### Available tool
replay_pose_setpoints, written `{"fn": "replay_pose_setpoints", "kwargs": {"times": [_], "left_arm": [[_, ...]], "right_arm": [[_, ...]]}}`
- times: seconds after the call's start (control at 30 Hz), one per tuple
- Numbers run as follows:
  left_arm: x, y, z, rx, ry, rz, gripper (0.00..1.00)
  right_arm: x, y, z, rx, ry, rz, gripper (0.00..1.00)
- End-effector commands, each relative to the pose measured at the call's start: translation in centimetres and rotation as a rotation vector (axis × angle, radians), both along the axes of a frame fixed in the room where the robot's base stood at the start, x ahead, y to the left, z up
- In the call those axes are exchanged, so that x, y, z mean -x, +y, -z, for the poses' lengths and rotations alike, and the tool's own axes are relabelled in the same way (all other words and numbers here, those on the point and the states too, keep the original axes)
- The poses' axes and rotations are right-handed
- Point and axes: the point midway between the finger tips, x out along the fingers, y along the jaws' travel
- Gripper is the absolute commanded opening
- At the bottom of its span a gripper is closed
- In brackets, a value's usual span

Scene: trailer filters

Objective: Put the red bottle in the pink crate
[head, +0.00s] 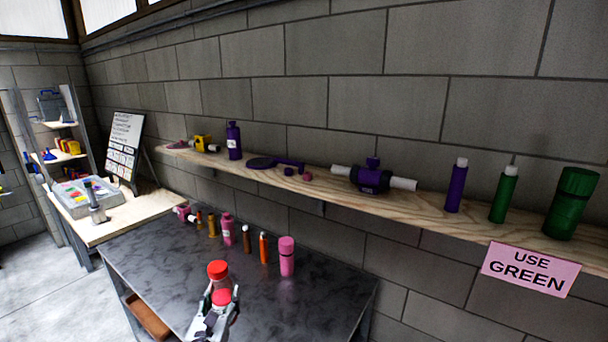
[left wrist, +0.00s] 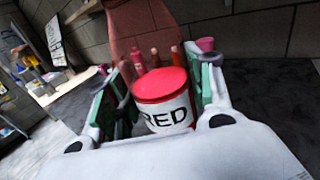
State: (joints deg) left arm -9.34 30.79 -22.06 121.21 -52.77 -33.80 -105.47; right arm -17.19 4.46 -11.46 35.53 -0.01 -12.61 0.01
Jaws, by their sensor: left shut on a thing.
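My left gripper (head: 221,299) is shut on the red bottle (head: 218,271), above the near part of the dark table. The bottle has a bright red cap and stands roughly upright between the fingers. In the left wrist view the bottle (left wrist: 163,102) shows its red cap and a white label reading RED, with the green-padded fingers on either side. The fingers and palm hide its lower part. I cannot make out a pink crate in either view. My right gripper is not in view.
Several pink, orange and brown bottles, including a pink one (head: 287,257), stand along the back of the dark table (head: 318,303). A wooden wall shelf (head: 420,204) holds purple and green items. A grey bin (head: 76,203) sits on the left bench. The table's front right is clear.

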Motion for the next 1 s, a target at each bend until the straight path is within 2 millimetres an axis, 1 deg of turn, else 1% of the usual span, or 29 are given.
{"fn": "replay_pose_setpoints", "kwargs": {"times": [0.1,0.43,0.67,1.0], "left_arm": [[0.8,0.1,1.4,-0.001,0.002,-0.004,0.19],[2.6,0.1,4.5,0.0,0.001,-0.006,0.19],[3.2,0.1,5.4,0.0,-0.001,-0.007,0.19],[3.2,0.1,5.5,0.0,-0.002,-0.006,0.19]], "right_arm": [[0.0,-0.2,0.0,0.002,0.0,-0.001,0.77],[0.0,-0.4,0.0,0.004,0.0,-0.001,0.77],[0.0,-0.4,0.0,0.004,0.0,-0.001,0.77],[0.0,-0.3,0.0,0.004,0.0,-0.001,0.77]]}}
